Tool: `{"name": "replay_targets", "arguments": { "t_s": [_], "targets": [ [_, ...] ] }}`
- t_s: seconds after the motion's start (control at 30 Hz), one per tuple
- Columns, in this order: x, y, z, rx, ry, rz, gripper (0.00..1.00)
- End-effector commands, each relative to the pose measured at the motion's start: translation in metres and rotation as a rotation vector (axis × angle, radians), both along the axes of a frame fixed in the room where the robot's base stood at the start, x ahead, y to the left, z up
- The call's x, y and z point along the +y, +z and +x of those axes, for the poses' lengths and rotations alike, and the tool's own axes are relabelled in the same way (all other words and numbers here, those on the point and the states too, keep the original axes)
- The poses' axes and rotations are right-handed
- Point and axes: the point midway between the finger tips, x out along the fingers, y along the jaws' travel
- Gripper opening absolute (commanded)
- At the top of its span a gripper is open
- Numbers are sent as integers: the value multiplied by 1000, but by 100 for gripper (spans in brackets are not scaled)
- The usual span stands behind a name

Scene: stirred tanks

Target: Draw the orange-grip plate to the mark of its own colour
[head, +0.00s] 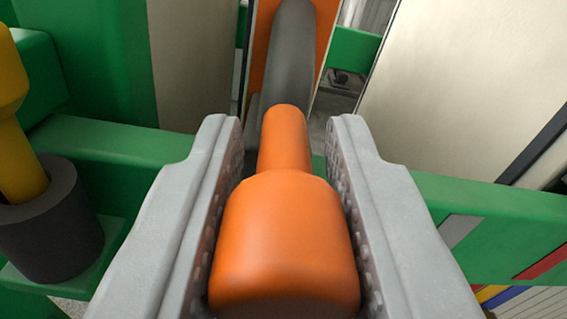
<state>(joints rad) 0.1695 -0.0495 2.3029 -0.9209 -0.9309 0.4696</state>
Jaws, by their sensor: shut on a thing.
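The orange grip (284,245) fills the lower middle of the head view, a thick rounded block with a narrower neck running away from me. My gripper (284,130) is shut on this grip, with one grey finger along each side. Beyond the neck, a dark grey rounded bar (292,60) stands in front of an upright orange surface (262,35). How the grip joins a plate is hidden behind the grip and fingers. I cannot make out a mark that is surely orange.
A yellow grip (10,75) stands in a dark grey round holder (52,230) at the left. A green frame rail (110,160) crosses behind my fingers. At right it carries grey, red (545,262), yellow and blue stripes. Pale panels (455,85) stand behind.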

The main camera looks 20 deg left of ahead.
Motion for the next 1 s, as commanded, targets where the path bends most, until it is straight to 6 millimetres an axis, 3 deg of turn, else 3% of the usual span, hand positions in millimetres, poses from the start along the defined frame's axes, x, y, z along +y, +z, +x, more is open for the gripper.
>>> {"name": "replay_targets", "arguments": {
  "t_s": [0.07,0.1,0.2,0.57,1.0],
  "targets": [
    [0,0,0,0,1,0,0],
    [0,0,0,0,1,0,33],
    [0,0,0,0,1,0,47],
    [-3,0,-4,0,0,0,47],
    [-40,1,-67,-2,-3,-1,47]
  ]
}}
